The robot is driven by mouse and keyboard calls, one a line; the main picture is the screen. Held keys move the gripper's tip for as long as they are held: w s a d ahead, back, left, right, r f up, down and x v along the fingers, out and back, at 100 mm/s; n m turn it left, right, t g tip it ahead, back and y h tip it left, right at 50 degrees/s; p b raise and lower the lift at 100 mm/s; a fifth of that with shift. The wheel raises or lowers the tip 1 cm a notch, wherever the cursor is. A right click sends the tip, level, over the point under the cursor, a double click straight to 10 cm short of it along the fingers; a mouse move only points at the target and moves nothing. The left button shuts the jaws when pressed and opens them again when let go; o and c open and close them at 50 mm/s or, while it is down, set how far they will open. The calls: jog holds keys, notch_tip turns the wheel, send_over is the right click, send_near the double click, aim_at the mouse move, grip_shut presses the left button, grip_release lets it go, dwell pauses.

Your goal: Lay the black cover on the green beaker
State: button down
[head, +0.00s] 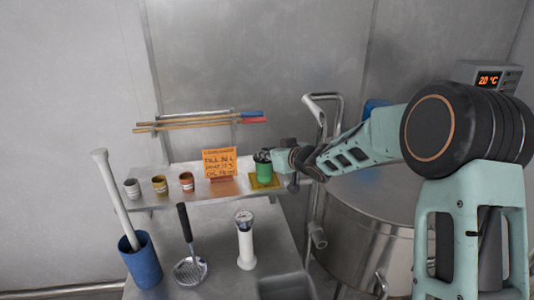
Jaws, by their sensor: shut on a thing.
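The green beaker (264,173) stands upright on a yellow mat (274,184) at the right end of the shelf in the head view. A dark piece at the beaker's mouth looks like the black cover (261,156). My gripper (270,156) reaches in from the right at the height of the beaker's rim and is shut on the cover. The fingers are small and dark here and partly merge with the cover. I cannot tell whether the cover touches the rim or is just above it.
An orange sign (219,162) stands left of the beaker. Farther left are a red-brown cup (187,181), a yellow cup (160,185) and a grey cup (132,188). A steel vat (365,235) is at right.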

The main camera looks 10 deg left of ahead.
jog(key=shift+f, duration=0.3)
jog(key=c, duration=1.8)
grip_release()
jog(key=shift+o, duration=0.2)
jog(key=shift+d, duration=0.1)
jog(key=v, duration=1.2)
jog(key=shift+s, duration=0.1)
